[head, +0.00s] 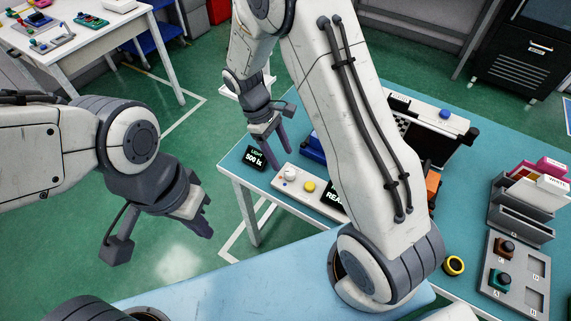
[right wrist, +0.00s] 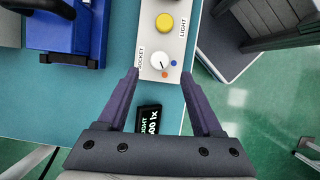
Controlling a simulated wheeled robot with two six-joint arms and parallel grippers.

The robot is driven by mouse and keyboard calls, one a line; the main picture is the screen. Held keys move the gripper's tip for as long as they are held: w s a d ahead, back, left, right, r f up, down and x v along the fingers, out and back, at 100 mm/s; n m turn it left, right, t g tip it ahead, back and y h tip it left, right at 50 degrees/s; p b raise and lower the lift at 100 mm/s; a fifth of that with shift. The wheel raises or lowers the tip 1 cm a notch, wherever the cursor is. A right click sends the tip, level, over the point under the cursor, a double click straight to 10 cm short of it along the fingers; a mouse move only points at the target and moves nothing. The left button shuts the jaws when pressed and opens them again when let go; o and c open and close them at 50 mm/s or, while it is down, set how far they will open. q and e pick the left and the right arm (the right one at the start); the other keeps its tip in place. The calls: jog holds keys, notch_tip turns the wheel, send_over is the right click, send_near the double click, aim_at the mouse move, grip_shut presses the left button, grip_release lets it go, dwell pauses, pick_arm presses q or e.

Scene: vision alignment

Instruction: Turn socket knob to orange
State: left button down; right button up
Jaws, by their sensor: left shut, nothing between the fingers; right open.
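The white socket knob (head: 290,174) sits on a pale control panel (head: 272,170) near the table's edge. In the right wrist view the knob (right wrist: 160,63) has a blue dot (right wrist: 174,63) and an orange dot (right wrist: 165,75) beside it. Its dark pointer mark is too small to read surely. My right gripper (right wrist: 161,76) is open and empty, its purple fingers on either side of the panel, the knob just beyond the tips. It also shows in the head view (head: 274,158). Contact is not visible. My left gripper (head: 203,228) is shut and empty, away from the table.
A yellow button (right wrist: 164,22) lies beside the knob on the panel. A black light display (right wrist: 149,120) stands near the table corner. A blue device (right wrist: 62,28) is close by. My right arm hides part of the table. A knob tray (head: 515,300) lies at right.

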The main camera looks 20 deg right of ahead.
jog(key=v, duration=0.5)
dwell(0.3)
